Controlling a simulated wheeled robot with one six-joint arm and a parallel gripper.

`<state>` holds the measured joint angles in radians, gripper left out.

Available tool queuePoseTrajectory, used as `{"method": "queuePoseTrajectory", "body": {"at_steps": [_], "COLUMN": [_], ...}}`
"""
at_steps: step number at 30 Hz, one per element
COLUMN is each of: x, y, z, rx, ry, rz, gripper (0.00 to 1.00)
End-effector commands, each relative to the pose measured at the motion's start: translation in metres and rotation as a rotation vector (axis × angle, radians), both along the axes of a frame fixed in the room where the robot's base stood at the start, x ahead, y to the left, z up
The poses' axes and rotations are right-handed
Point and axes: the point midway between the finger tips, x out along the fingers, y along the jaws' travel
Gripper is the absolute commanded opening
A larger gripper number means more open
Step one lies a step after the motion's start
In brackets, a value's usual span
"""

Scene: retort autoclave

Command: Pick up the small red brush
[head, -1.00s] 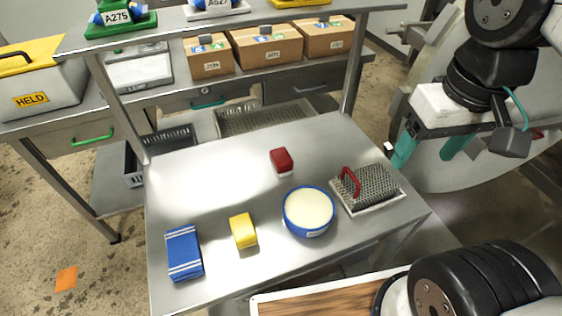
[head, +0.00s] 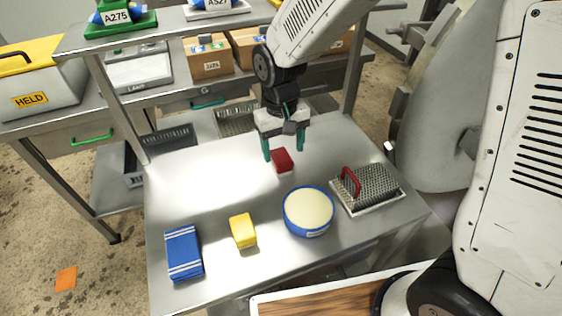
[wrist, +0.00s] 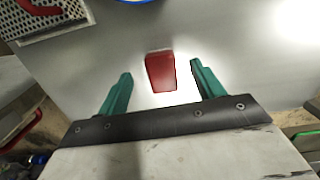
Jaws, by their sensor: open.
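The small red brush (head: 281,160) is a red block with a pale underside, lying on the steel table (head: 208,190) toward its back edge. In the wrist view the brush (wrist: 160,71) lies ahead of and between the two green fingers, with clear space on both sides. My gripper (head: 284,156) is open and empty, pointing down over the brush. Its fingers also show in the wrist view (wrist: 160,90), and neither touches the brush there. The height between fingertips and table is hard to judge.
A round blue tub (head: 308,211) with cream contents stands in front of the brush. A metal grater-like block (head: 375,187) with a red handle is at right. A shelf with boxes (head: 208,60) stands behind.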

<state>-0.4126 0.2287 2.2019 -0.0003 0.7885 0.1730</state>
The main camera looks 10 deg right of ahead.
Motion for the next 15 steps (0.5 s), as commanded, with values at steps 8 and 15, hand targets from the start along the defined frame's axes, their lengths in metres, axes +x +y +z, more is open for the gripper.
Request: {"method": "queuePoseTrajectory", "body": {"at_steps": [8, 15], "x": [0.018, 0.019], "y": [0.006, 0.003], "z": [-0.014, -0.045], "rx": [0.03, 0.028], "ry": [-0.071, -0.068], "rz": [-0.039, -0.04], "gripper": [0.67, 0.67]}}
